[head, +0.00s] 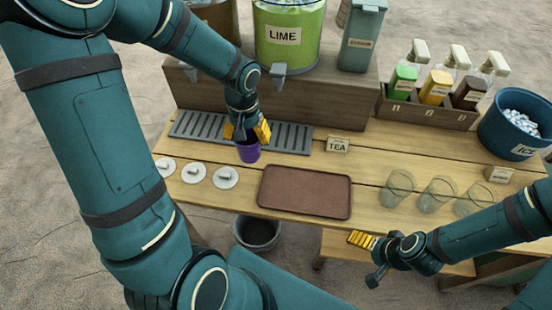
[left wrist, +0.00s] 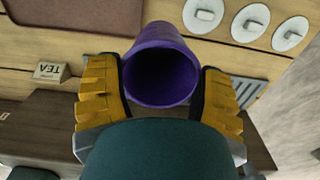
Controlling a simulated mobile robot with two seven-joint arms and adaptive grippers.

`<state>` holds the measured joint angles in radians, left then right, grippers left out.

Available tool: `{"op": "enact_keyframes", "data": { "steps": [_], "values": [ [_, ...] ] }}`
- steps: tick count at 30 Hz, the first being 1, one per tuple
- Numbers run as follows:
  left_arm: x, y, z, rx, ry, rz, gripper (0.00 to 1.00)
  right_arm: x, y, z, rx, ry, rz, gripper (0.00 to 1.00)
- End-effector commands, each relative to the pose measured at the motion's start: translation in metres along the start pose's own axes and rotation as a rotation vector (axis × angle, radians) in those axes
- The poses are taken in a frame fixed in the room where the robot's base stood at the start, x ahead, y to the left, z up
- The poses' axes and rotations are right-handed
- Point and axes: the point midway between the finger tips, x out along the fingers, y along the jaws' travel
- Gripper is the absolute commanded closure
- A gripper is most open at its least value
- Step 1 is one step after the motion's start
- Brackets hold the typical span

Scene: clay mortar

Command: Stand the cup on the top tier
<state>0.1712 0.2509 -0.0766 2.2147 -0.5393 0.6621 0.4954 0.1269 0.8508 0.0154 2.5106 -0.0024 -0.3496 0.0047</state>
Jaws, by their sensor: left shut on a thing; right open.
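The purple cup (head: 248,152) is between the yellow fingers of my left gripper (head: 247,131), which is shut on it. It looks roughly upright at the front edge of the grey slotted drip tray (head: 292,137); I cannot tell whether its base touches anything. In the left wrist view the cup (left wrist: 160,62) shows its dark open mouth towards the camera, with a finger on each side. The raised wooden tier (head: 322,100) runs along the back of the counter. My right gripper (head: 362,240) is open and empty near the counter's front edge, below the clear glasses.
A green LIME dispenser (head: 287,38) and a grey-green canister (head: 361,40) stand on the raised tier. A TEA sign (head: 337,145), brown tray (head: 305,191), white lids (head: 225,177), clear glasses (head: 436,193), bottle rack (head: 428,108) and ICE bucket (head: 515,125) occupy the counter.

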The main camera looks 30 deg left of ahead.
Motion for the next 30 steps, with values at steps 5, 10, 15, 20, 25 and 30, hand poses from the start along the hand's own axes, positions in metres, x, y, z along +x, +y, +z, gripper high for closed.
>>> {"op": "enact_keyframes", "data": {
  "steps": [5,10,15,20,25,30],
  "values": [
    [0.035,0.0,0.001,0.0,-0.007,-0.001,0.66,0.011,0.004,-0.001,0.0,0.004,0.0,0.03],
    [0.056,0.0,0.001,-0.001,-0.003,0.0,0.66,0.016,0.006,-0.002,-0.001,0.008,0.0,0.03],
    [0.067,0.0,0.001,0.0,-0.003,-0.001,0.66,0.019,0.007,-0.002,-0.001,0.009,0.0,0.03],
    [0.09,0.0,0.001,0.001,-0.004,-0.001,0.66,0.026,0.01,-0.003,-0.001,0.013,0.001,0.03],
    [0.097,0.0,0.001,-0.001,-0.002,0.0,0.71,0.027,0.01,-0.004,-0.001,0.014,0.001,0.03],
    [0.097,0.0,0.0,-0.001,-0.002,0.0,0.71,0.027,0.01,-0.004,-0.001,0.014,0.001,0.03]
  ]
}}
